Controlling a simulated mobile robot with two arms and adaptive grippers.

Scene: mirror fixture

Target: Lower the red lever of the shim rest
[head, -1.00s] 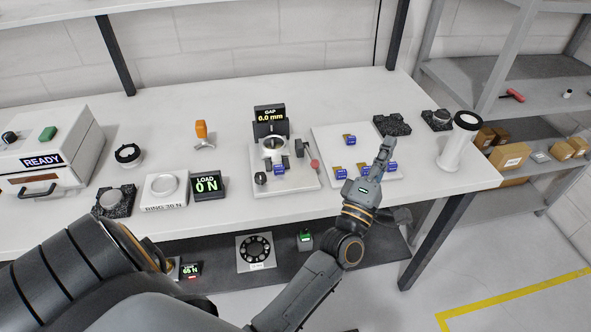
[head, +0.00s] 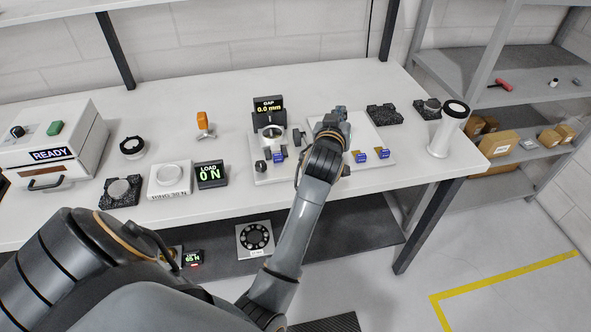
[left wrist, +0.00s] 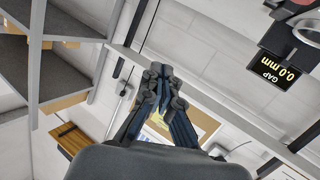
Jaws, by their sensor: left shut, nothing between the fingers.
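The shim rest appears to be the white plate fixture (head: 275,178) under the GAP display (head: 268,105), which reads 0.0 mm. A small grey handle stands at its right side. The red lever, seen earlier at that side, is hidden behind my left wrist now. My left gripper (head: 339,113) is above and behind that side in the picture. In the left wrist view its fingers (left wrist: 161,76) are together and empty. The GAP display shows there at the right (left wrist: 273,78), with a partly cut-off reddish edge above it that I cannot identify. My right gripper is not in view.
A white board (head: 372,135) with blue-tagged pieces (head: 383,153) lies right of the fixture, partly under my arm. A white cylinder (head: 447,132) stands near the right table edge. A LOAD display (head: 210,174) and an orange-topped tool (head: 203,122) stand left.

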